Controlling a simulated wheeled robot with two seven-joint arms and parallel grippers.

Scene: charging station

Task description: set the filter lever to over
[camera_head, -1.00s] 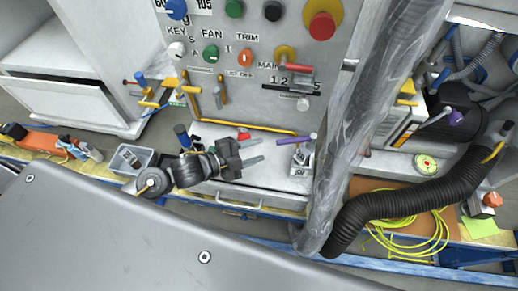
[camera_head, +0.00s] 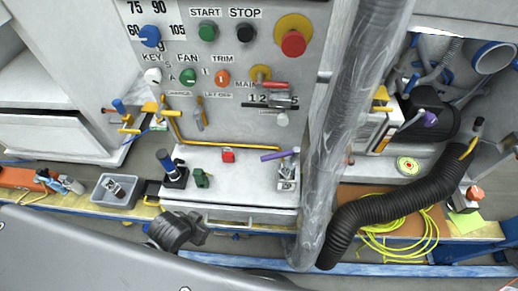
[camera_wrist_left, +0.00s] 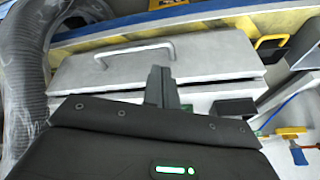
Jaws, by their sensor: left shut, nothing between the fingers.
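I cannot tell which lever is the filter lever, as no label with that word is readable. A lever with a purple handle (camera_head: 279,155) stands on the white ledge (camera_head: 233,184), its handle pointing left. A lever with a blue handle (camera_head: 165,160) stands at the ledge's left. A red-handled lever (camera_head: 265,84) sits on the panel by a numbered scale. My left gripper (camera_head: 196,234) is low, in front of the ledge, apart from these levers. In the left wrist view its fingers (camera_wrist_left: 162,86) are shut and empty. My right gripper is not in view.
A drawer with a handle (camera_wrist_left: 135,51) is near the left gripper in the left wrist view. A wrapped column (camera_head: 338,130) and a black corrugated hose (camera_head: 400,207) stand right of the ledge. A grey bin (camera_head: 116,190) is at left. Knobs and a red button (camera_head: 293,43) are on the panel.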

